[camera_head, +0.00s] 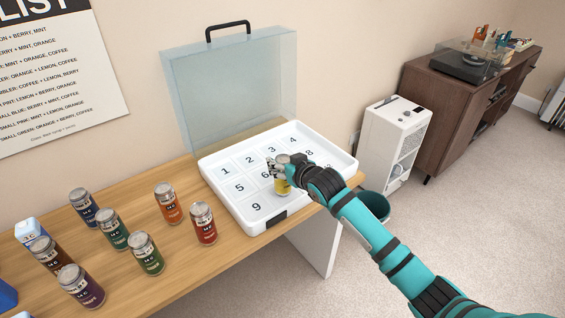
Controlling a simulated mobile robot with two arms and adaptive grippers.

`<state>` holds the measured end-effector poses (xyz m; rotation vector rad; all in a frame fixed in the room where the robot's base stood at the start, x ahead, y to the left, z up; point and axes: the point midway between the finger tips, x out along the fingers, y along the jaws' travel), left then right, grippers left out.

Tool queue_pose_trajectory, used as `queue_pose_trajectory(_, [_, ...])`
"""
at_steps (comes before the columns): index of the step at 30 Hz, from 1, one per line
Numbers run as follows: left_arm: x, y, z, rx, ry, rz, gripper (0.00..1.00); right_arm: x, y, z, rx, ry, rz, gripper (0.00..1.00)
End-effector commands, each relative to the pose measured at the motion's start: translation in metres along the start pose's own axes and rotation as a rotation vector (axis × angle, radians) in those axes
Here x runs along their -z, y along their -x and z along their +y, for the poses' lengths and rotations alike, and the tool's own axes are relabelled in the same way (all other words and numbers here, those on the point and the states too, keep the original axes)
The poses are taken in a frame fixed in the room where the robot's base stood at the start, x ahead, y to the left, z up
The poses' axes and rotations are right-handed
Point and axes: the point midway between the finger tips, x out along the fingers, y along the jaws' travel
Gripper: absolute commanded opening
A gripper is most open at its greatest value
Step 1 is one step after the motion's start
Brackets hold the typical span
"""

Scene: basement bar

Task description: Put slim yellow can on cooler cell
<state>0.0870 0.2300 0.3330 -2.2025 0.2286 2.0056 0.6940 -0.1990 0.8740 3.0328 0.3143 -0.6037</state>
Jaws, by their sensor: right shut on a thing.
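The slim yellow can (282,187) is in my right gripper (283,167), which is shut on it from above and partly hides it. The can is over the white cooler tray (227,205), just in front of the cell marked 6 and right of the cell marked 9. The number beneath the can is hidden. I cannot tell whether the can touches the tray floor. The cooler's clear lid (235,85) stands open at the back. My left gripper is not in view.
Several cans stand on the wooden counter (190,262) left of the cooler, including a red can (203,223) and an orange can (168,203). A white appliance (393,140) and a dark green bin (375,206) are beyond the counter's right end.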

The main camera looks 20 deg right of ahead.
Motion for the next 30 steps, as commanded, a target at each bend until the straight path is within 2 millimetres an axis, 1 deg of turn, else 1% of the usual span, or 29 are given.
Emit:
queue_pose_trajectory(1, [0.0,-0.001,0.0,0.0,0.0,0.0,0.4,-0.001,-0.001,0.0,0.0,0.0,0.001,0.0])
queue_pose_trajectory(2, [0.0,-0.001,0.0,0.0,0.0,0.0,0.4,-0.003,-0.001,0.0,0.0,0.0,-0.001,0.49])
queue_pose_trajectory(7, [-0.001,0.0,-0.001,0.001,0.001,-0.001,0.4,-0.002,-0.001,0.0,0.0,0.0,-0.001,0.71])
queue_pose_trajectory(14, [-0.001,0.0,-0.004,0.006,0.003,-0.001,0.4,-0.002,-0.001,0.0,0.0,0.0,-0.001,0.71])
queue_pose_trajectory(17, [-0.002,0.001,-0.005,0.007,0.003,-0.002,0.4,0.002,0.001,0.0,0.0,0.0,0.001,0.71])
queue_pose_trajectory(19, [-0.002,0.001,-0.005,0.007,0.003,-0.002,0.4,0.001,0.007,0.0,0.0,0.0,0.0,0.71])
queue_pose_trajectory(23, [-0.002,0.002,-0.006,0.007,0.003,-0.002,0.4,0.001,0.029,0.0,0.0,0.001,0.001,0.71])
queue_pose_trajectory(30, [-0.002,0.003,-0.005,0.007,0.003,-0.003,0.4,0.001,0.082,0.001,0.0,0.001,0.0,0.71])
